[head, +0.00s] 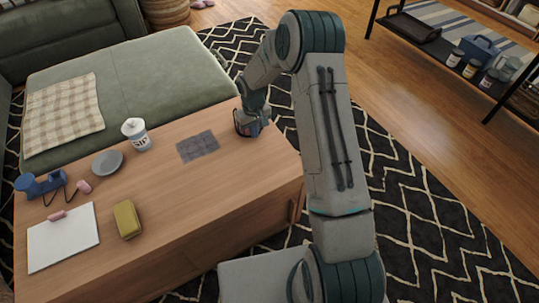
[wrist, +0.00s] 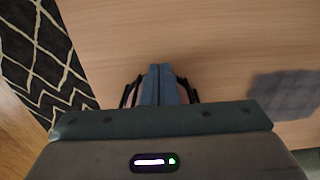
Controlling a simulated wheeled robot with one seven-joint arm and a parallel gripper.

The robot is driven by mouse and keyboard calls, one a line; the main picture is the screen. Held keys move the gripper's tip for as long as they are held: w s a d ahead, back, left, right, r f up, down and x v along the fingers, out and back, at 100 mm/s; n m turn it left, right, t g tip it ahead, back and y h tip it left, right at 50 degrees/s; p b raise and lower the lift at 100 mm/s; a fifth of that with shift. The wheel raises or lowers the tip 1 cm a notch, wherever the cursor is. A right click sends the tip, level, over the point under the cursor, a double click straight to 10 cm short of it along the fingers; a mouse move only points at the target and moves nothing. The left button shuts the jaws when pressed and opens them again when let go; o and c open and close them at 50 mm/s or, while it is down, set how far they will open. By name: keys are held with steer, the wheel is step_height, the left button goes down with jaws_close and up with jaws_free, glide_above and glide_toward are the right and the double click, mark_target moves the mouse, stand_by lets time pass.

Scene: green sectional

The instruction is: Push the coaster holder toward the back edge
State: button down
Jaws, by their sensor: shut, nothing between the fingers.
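The coaster holder (head: 237,127) is a small dark wire frame near the right end of the wooden coffee table (head: 215,195). My gripper (head: 251,122) is down over it and hides much of it in the head view. In the wrist view my gripper's blue-grey fingers (wrist: 160,70) are shut together with nothing between them. Black wire sides of the holder (wrist: 193,93) show on both sides of the fingers, with a little pinkish material beside them. I cannot tell whether the fingers touch the holder.
A dark grey square mat (head: 197,146) lies flat left of the holder. A lidded white jar (head: 135,134), a grey plate (head: 107,163), a yellow case (head: 127,219), a clipboard (head: 63,240) and a blue object (head: 40,184) stand farther left. A green sofa (head: 150,75) borders the table.

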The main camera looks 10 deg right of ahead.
steer(key=shift+w+a, duration=0.25)
steer(key=shift+w, duration=0.5)
steer(key=shift+w+a, duration=0.25)
steer(key=shift+w, duration=0.45)
steer(key=shift+w+a, duration=0.2)
steer(key=shift+w, duration=0.4)
steer(key=shift+w+a, duration=0.2)
steer(key=shift+w, duration=0.4)
steer(key=shift+s+d+r+p, duration=0.1)
steer(key=shift+s+r+p, duration=0.25)
steer(key=shift+r+p, duration=0.9)
steer(key=shift+s+d+r+p, duration=0.15)
steer(key=shift+s+r+p, duration=0.35)
steer(key=shift+r, duration=1.25)
steer(key=shift+s+d+r+p, duration=0.1)
steer(key=shift+s+r+p, duration=0.1)
steer(key=shift+r+p, duration=1.1)
steer(key=shift+r, duration=0.2)
